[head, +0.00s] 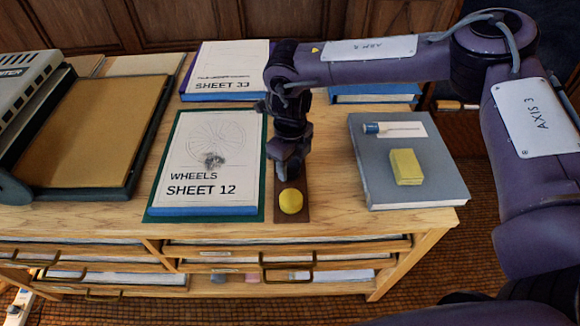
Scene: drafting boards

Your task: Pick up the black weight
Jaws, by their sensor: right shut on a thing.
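My right gripper (284,170) points down over a narrow brown strip (304,208), between the Sheet 12 stack and the grey book. It is shut on a dark thing just behind the yellow round piece, which fits the black weight. The fingers hide most of this thing, and its outline does not stand out from the dark gripper. I cannot tell whether it touches the strip. The yellow round piece (291,201) sits on the front end of the strip, just in front of the fingers. My left gripper is not in view.
The Sheet 12 stack (190,190), with a crumpled grey lump (214,160) on it, lies left of the strip.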

